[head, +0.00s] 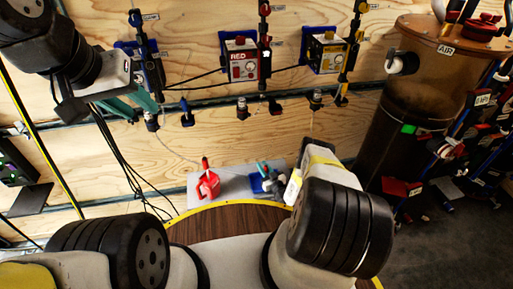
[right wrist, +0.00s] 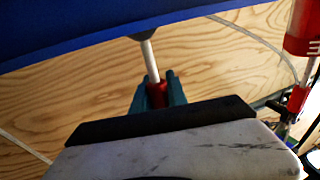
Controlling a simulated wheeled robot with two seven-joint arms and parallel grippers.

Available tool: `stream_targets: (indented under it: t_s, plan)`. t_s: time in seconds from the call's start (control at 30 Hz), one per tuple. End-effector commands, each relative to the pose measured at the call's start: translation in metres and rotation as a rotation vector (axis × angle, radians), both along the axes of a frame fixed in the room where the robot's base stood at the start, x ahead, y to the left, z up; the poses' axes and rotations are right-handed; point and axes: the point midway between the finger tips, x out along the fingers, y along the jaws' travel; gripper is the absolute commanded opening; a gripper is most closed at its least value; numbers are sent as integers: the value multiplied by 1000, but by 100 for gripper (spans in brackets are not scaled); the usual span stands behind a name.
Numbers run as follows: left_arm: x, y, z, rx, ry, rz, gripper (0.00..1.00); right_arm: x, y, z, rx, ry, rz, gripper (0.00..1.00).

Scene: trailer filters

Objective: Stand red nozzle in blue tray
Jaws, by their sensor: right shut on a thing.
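The red nozzle (right wrist: 157,94) with its white stem (right wrist: 150,60) is between the teal fingers of my right gripper (right wrist: 160,95), which is shut on it. In the head view my right gripper (head: 264,171) is over a small blue item (head: 262,185), which may be the blue tray and is partly covered by the gripper and arm. I cannot make out the nozzle clearly there. A large blue surface (right wrist: 100,35) crosses the top of the right wrist view, close to the camera. My left gripper (head: 132,104) is at the upper left, fingers apart and empty.
A red container (head: 208,185) stands on a grey board (head: 235,186), left of my right gripper. Red (head: 242,66) and yellow (head: 327,55) boxes hang on the plywood wall. A brown drum (head: 425,75) stands at right. Black cables hang at left.

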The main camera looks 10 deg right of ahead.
Motion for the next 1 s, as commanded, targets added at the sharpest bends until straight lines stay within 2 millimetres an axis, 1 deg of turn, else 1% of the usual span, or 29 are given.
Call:
stream_targets:
  t_s: [1.0]
  plan:
    - [0,0,0,0,0,0,36,0,0,-15,-1,0,0,0]
